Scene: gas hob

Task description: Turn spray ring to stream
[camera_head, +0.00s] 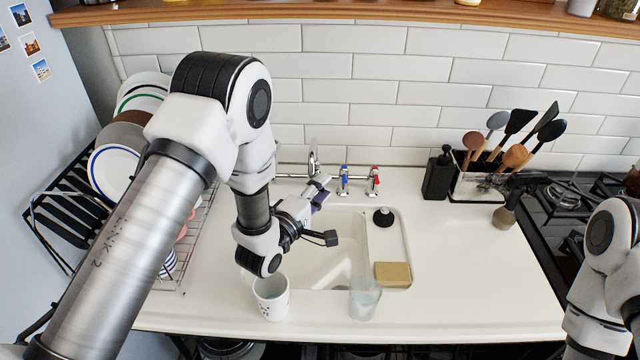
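The chrome tap (314,162) stands behind the sink, against the tiled wall. Its spout end is small and partly crowded by my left gripper, so I cannot make out the spray ring or its setting clearly. My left gripper (318,216) is over the left part of the sink, with its fingers spread apart. A dark purplish part (320,198) shows at its upper side, close to the spout end; I cannot tell whether they touch. No object shows held between the fingers.
Blue (344,178) and red (373,178) tap handles stand right of the spout. A white mug (271,298) and a glass (364,298) stand at the front. A sponge (392,274) lies right of the basin.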

